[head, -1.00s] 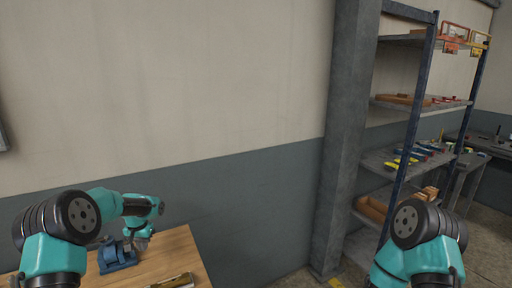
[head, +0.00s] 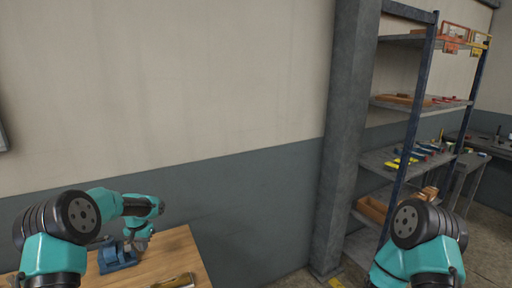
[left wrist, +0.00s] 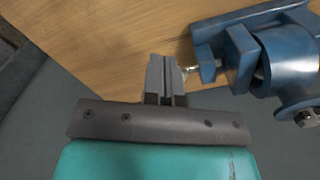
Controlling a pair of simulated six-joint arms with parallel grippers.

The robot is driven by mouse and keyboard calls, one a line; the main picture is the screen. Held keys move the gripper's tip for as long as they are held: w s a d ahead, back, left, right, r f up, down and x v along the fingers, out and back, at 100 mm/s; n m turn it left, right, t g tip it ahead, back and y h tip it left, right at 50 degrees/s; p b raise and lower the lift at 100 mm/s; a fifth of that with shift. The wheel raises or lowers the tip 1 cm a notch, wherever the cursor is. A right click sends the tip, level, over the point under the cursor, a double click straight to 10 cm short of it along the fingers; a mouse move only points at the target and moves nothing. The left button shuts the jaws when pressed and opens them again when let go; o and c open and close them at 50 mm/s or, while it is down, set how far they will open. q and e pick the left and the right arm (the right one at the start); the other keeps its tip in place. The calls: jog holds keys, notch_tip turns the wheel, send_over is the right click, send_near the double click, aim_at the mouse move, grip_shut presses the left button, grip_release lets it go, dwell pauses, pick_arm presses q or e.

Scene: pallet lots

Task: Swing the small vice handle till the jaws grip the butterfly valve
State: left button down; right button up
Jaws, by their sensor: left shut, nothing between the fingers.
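The small blue vice (head: 118,258) stands on the wooden table at the lower left of the head view. In the left wrist view the vice (left wrist: 287,58) fills the upper right, with its blue jaw parts towards the fingers. My left gripper (head: 141,243) is at the right side of the vice. In the left wrist view its fingers (left wrist: 166,75) are shut and empty. A small silver metal end (left wrist: 190,70) shows between the fingertips and the vice; I cannot tell if it is the handle. I cannot make out the butterfly valve for certain. My right gripper is out of view.
A brass-coloured item (head: 175,281) lies at the table's front, cut by the frame edge. The wooden table (head: 178,248) is bare right of the vice. A grey pillar (head: 345,140) and a loaded shelf rack (head: 415,110) stand at the right.

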pick_arm(q)
jog(key=shift+f, duration=1.15)
dwell(0.7)
jog(key=shift+w+a+r, duration=0.1)
jog(key=shift+w+r, duration=0.05)
jog(key=shift+w, duration=0.05)
dwell(0.6)
jog(key=shift+s, duration=0.15)
dwell(0.5)
jog(key=shift+s+d, duration=0.35)
jog(key=shift+s, duration=0.15)
jog(key=shift+r, duration=0.1)
notch_tip(320, 180, up, 9)
dwell(1.4)
